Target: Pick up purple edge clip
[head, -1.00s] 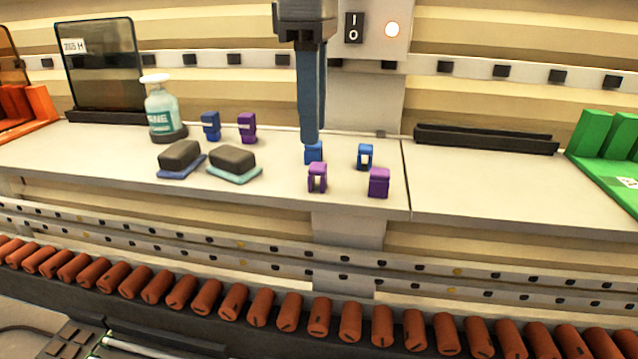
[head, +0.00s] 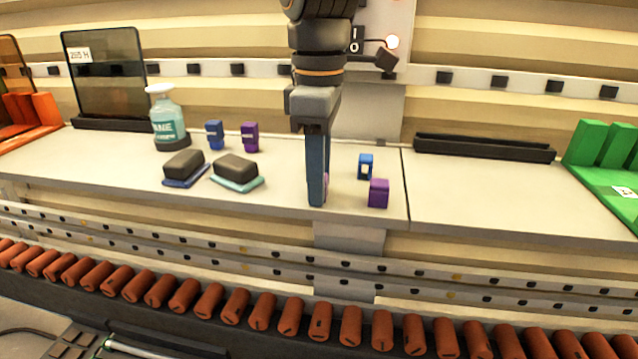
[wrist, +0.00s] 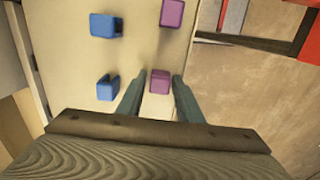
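My gripper (head: 317,198) is low over the front part of the shelf, its fingers pointing down. In the wrist view its fingers are open, with a purple edge clip (wrist: 160,82) between their tips. In the head view the fingers hide almost all of this clip. A second purple clip (head: 378,193) stands to the right of the gripper, with a blue clip (head: 365,166) behind it. Another purple clip (head: 250,135) and a blue clip (head: 215,134) stand at the back left. One more blue clip (wrist: 108,88) shows in the wrist view.
An empty black slotted holder (head: 485,147) and a green rack (head: 602,150) are at right. Brown rollers (head: 320,322) run below.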

